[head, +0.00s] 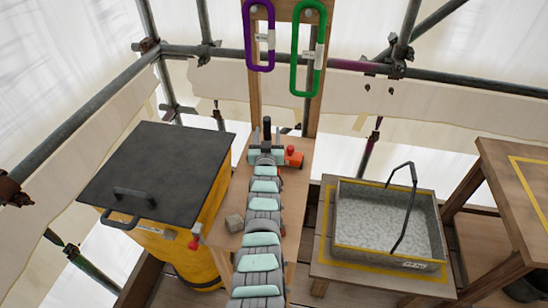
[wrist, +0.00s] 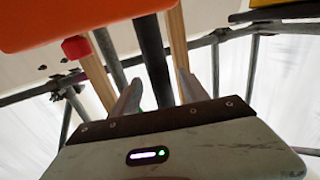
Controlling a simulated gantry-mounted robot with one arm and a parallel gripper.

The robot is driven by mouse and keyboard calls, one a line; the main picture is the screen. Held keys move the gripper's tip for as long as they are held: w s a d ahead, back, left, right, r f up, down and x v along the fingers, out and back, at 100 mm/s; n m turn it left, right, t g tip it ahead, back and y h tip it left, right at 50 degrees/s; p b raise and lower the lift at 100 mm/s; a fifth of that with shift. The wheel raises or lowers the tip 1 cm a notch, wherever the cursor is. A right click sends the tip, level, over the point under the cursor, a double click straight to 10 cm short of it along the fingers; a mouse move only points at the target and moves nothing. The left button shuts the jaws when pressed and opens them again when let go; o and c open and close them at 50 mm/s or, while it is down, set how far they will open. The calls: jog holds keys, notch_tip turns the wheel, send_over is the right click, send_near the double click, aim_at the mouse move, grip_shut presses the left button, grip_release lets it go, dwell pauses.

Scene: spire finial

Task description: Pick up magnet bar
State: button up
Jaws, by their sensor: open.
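I cannot tell for certain which thing is the magnet bar. A dark upright bar (head: 267,127) shows just past my gripper in the head view. In the wrist view the dark bar (wrist: 154,55) shows between my fingers, and no contact is clear. My gripper (head: 267,141) is open over the narrow wooden bench, its fingers pointing away from the head camera. The wrist view shows both fingers of my gripper (wrist: 159,85) apart. An orange-red object (head: 294,157) is just right of my gripper; it fills the wrist view's upper left (wrist: 75,18).
A yellow bin with a black lid (head: 157,170) stands left. A small block (head: 234,222) lies on the bench (head: 243,190). A handled tray of grey material (head: 388,220) is at right. Purple (head: 248,38) and green (head: 297,65) loops hang behind, among scaffold poles.

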jog(key=shift+w+f+b, duration=0.1)
jog(key=shift+w+b, duration=0.4)
jog(key=shift+w, duration=0.2)
grip_shut()
dwell(1.1)
